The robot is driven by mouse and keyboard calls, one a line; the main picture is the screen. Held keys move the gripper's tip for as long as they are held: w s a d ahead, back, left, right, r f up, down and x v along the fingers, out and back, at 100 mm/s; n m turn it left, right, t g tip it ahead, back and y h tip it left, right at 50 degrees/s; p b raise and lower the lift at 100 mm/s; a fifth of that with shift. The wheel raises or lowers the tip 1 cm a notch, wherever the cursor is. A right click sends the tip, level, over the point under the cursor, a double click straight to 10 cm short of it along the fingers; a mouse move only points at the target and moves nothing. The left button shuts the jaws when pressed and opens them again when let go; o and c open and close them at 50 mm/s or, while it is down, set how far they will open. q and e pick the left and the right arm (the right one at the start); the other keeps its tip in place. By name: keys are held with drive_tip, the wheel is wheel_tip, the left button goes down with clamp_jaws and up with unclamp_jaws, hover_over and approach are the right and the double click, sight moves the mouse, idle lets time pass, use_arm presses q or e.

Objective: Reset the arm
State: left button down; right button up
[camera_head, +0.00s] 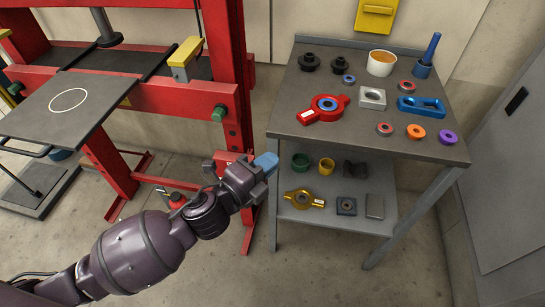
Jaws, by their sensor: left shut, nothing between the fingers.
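My left arm (140,250) comes in from the lower left and reaches up toward the middle of the view. My left gripper (266,162) has blue fingertips, which are together with nothing held between them. It is in the air between the red press frame and the left edge of the grey workbench. The fingertips point up and to the right, near the bench's front left corner in the picture. My right gripper is not in view.
The grey workbench (400,143) holds a red tool (323,109), a white cup (381,63), a blue block (420,106) and several rings. Its lower shelf (335,219) holds more parts. The red press (224,60) carries a dark plate (70,105) at left. The floor in front is clear.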

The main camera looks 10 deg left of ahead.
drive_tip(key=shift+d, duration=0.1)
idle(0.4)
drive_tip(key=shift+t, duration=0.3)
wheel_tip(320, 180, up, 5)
drive_tip(key=p, duration=0.6)
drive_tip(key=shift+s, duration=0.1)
use_arm(q)
drive_tip(key=s+a+f+n+g+y, duration=0.2)
drive_tip(key=s+a+f+n+y, duration=0.2)
drive_tip(key=s+a+n, duration=0.5)
drive_tip(key=s+a+f+n+g+y, duration=0.2)
drive_tip(key=s+a+f+n+y, duration=0.3)
drive_tip(key=s+a+f+n, duration=0.4)
drive_tip(key=s+n, duration=0.5)
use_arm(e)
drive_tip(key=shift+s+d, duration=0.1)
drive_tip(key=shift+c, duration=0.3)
